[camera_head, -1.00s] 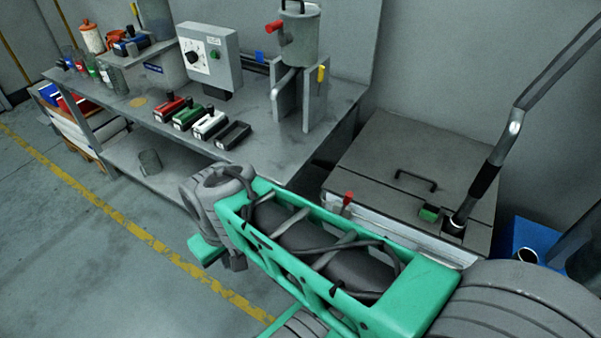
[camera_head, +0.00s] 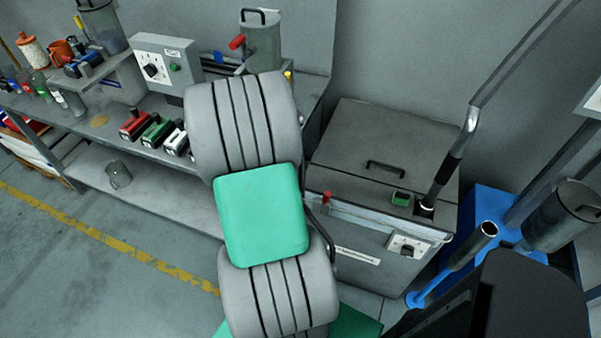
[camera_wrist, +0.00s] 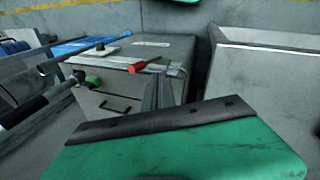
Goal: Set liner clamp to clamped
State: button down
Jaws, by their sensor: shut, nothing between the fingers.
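A small red-handled lever (camera_head: 327,197) stands at the front left edge of the grey lidded cabinet (camera_head: 345,135); it also shows in the wrist view (camera_wrist: 145,65), with its red handle lying to one side. No readable label shows whether it is the liner clamp, and its setting cannot be told. My gripper (camera_wrist: 164,78) shows in the wrist view, fingers together and empty. Its tips appear just below the red handle in the picture; contact cannot be told. In the head view my arm hides the gripper.
A long dark-gripped lever (camera_head: 449,165) rises from the cabinet's right side beside a green block (camera_head: 401,199). A dial panel (camera_head: 408,245) is on the cabinet front. The workbench (camera_head: 110,125) on the left holds several coloured blocks and a canister with another red handle (camera_head: 237,42).

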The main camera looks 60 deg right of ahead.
send_near(323, 204)
jog(key=w+a+f, duration=0.1)
jog(key=w+f, duration=0.1)
jog(key=w, duration=0.1)
jog(key=shift+s+d+f+p, duration=0.1)
jog(key=shift+s+d+p, duration=0.15)
jog(key=shift+s, duration=0.4)
jog(key=shift+s+d+f+p, duration=0.1)
jog(key=shift+s+d+p, duration=0.15)
jog(key=shift+s, duration=0.35)
jog(key=shift+s+d+f+p, duration=0.1)
jog(key=shift+s+d+p, duration=0.1)
jog(key=shift+s, duration=0.45)
jog(key=shift+s, duration=0.15)
